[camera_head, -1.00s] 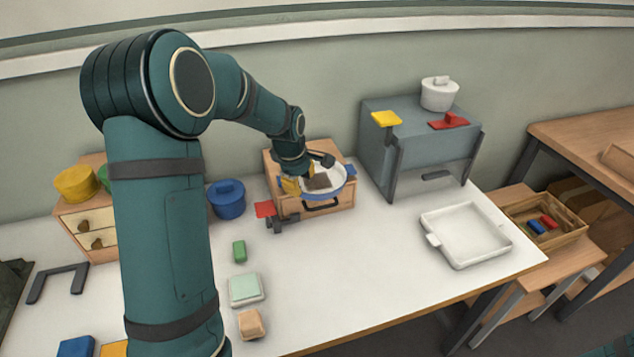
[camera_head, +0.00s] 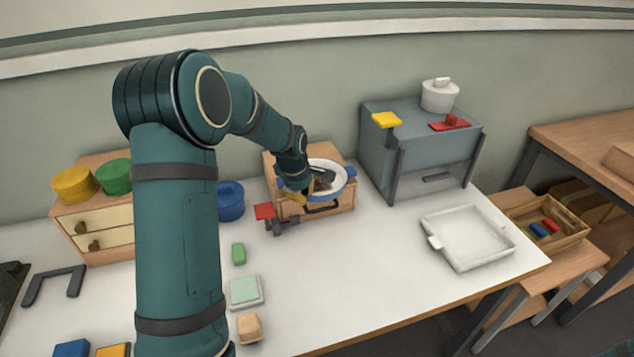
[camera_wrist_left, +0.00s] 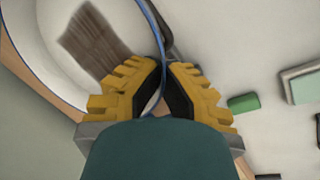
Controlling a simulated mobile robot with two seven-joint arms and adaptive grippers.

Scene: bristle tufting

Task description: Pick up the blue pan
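The blue pan (camera_head: 336,192) is a round, shallow pan with a white inside and a blue rim. It sits on a wooden box (camera_head: 338,208) at the back of the table, and a brown bristly piece (camera_wrist_left: 95,43) lies in it. My left gripper (camera_head: 299,197) is at the pan's left near rim. In the left wrist view, the yellow fingers of my left gripper (camera_wrist_left: 163,64) are close together at the tips, with the pan's rim (camera_wrist_left: 159,38) running between them. My right gripper is not in view.
A blue pot (camera_head: 230,201) stands left of the box, and a red piece on a dark stand (camera_head: 266,211) is in front. A grey cabinet (camera_head: 430,146) is close on the right. A white tray (camera_head: 470,237) lies at front right.

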